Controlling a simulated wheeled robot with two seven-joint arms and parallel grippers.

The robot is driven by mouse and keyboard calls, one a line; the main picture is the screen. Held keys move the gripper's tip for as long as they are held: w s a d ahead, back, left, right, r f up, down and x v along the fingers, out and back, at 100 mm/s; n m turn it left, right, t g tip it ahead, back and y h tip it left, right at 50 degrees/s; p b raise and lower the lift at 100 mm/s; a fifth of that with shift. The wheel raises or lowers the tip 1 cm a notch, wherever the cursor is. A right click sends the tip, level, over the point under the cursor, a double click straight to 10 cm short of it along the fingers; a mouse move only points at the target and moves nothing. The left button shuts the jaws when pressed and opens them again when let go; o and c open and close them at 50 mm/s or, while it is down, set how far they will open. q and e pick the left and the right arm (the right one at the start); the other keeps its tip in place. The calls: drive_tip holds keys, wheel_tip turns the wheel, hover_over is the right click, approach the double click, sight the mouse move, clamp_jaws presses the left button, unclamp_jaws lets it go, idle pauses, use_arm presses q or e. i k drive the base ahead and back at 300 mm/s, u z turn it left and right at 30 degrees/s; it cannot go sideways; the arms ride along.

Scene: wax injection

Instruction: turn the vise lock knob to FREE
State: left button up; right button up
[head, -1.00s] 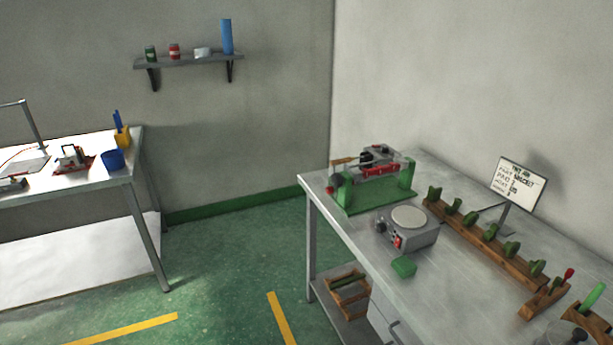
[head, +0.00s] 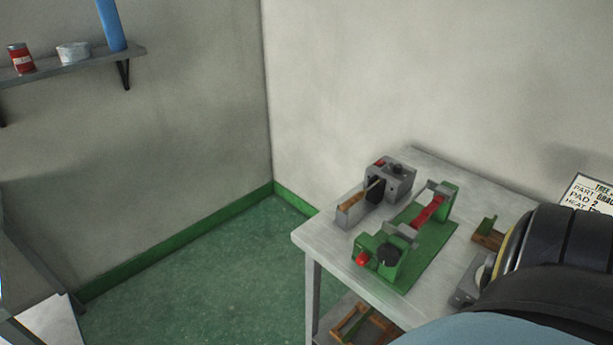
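The green vise (head: 428,252) stands on the metal table, with a green base plate and a red bar (head: 429,212) between its two upright ends. At its near end are a round black knob (head: 388,254) and a small red knob (head: 362,258). I cannot tell which of these is the lock knob, and no FREE or lock marking is readable. Neither of my grippers is in view. A large black, yellow and blue part of my own arm fills the lower right and touches neither knob in the picture.
A grey device (head: 391,181) with a wooden-handled tool (head: 352,202) stands behind the vise on the table (head: 325,236). A sign (head: 592,192) is at the right, partly hidden by my arm. A wooden crate (head: 362,325) sits below. A wall shelf (head: 70,66) is at upper left.

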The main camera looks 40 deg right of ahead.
sight(363, 258)
drive_tip(key=i, duration=2.1)
drive_tip(key=z, duration=3.65)
